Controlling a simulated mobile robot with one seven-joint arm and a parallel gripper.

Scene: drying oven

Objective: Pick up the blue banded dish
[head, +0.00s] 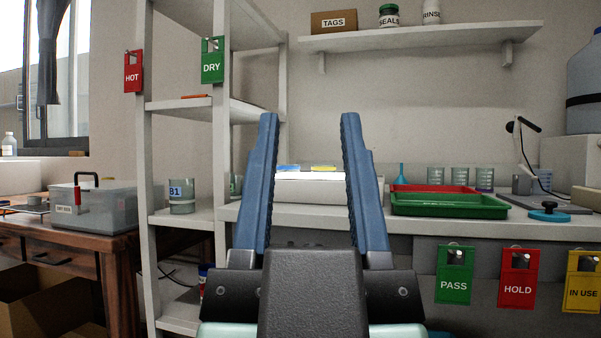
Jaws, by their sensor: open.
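A white shelf rack (220,130) stands at left, with a glass beaker (182,196) labelled B1. Red (432,188) and green (450,206) trays lie right of the fingers. Several beakers stand behind them. A wooden table (75,240) with a lidded box (92,206) is far left.

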